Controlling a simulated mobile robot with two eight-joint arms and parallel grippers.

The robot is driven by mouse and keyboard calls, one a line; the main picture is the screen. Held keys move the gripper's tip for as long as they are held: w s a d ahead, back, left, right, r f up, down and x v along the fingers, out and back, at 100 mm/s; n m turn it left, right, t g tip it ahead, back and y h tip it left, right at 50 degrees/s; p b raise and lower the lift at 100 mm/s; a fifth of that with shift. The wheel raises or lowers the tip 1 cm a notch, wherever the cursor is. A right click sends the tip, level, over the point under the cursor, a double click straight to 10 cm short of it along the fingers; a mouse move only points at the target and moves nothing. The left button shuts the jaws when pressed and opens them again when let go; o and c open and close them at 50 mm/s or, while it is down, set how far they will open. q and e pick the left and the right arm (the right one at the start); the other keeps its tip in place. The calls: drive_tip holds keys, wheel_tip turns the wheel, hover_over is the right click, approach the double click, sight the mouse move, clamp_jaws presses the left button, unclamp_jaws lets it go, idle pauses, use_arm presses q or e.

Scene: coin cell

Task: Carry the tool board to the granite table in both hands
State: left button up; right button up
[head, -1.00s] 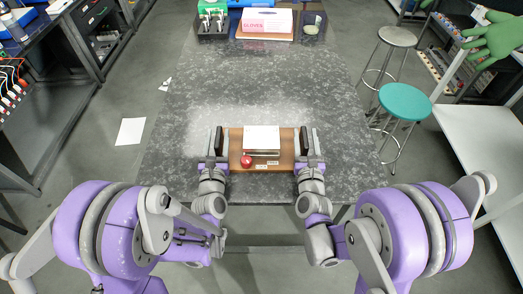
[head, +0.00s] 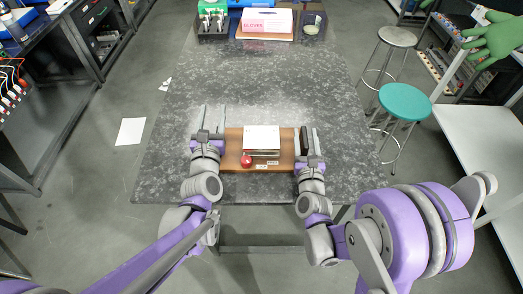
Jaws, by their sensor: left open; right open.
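The tool board (head: 232,159) is a brown wooden board lying on the granite table (head: 250,90) near its front edge. On it are a white block-like item (head: 261,138), a red ball-like knob (head: 246,160) and small labels. My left gripper (head: 212,117) is open just beyond the board's left edge, its fingers pointing away from me. My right gripper (head: 308,139) is open at the board's right edge. Whether its fingers touch the board is hard to tell.
A glove box (head: 267,20), a green box and a dark rack (head: 213,25) stand at the table's far end. A teal stool (head: 405,102) and a grey stool (head: 398,37) stand to the right. The middle of the table is clear.

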use_arm(q)
drive_tip(key=shift+r, duration=0.1)
use_arm(e)
wheel_tip(320, 180, up, 10)
idle(0.4)
idle(0.5)
